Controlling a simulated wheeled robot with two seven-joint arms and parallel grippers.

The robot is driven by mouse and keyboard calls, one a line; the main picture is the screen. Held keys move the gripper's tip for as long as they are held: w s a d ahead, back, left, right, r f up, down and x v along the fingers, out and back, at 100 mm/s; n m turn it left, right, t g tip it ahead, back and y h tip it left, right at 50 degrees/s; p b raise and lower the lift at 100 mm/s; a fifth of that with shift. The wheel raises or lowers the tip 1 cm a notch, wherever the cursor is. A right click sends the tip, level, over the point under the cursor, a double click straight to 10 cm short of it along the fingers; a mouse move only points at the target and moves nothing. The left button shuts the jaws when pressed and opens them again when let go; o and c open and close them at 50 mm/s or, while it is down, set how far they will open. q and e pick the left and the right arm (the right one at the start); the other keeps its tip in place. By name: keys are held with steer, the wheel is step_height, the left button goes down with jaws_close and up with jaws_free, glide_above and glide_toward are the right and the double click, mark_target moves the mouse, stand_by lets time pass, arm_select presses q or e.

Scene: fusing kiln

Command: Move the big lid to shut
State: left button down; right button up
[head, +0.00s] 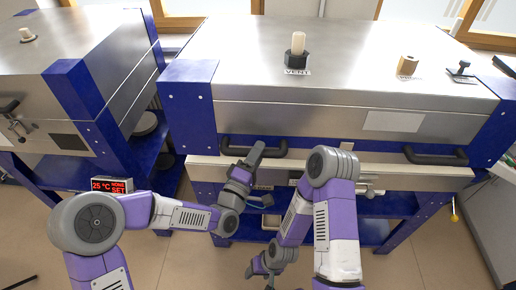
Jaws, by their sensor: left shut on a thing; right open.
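The big lid (340,60) is the wide steel top of the blue-cornered kiln in the middle. It looks nearly level above the kiln's steel front (420,178); I cannot tell if any gap is left between them. Two black bar handles run along its front edge, a left handle (232,151) and a right handle (435,158). My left gripper (256,153) is shut on the left handle near its right end; the fingers hide part of it. My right gripper (264,268) is open and empty, low in front of the kiln, well below the lid.
A vent plug (297,48) and a small wooden block (407,66) stand on the lid. A second kiln (75,50) stands close on the left. A red-lit display (112,185) reads 25 °C. A grey cabinet (490,215) is at the right. Floor is free in front.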

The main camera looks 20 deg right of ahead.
arm_select(q)
step_height(320, 180, down, 7)
steer(key=b, duration=0.2)
steer(key=shift+s+a+f, duration=0.15)
stand_by(0.3)
steer(key=c, duration=0.9)
jaws_free()
steer(key=v, duration=0.7)
steer(key=shift+s+a+r+p, duration=0.2)
steer(key=shift+p, duration=0.1)
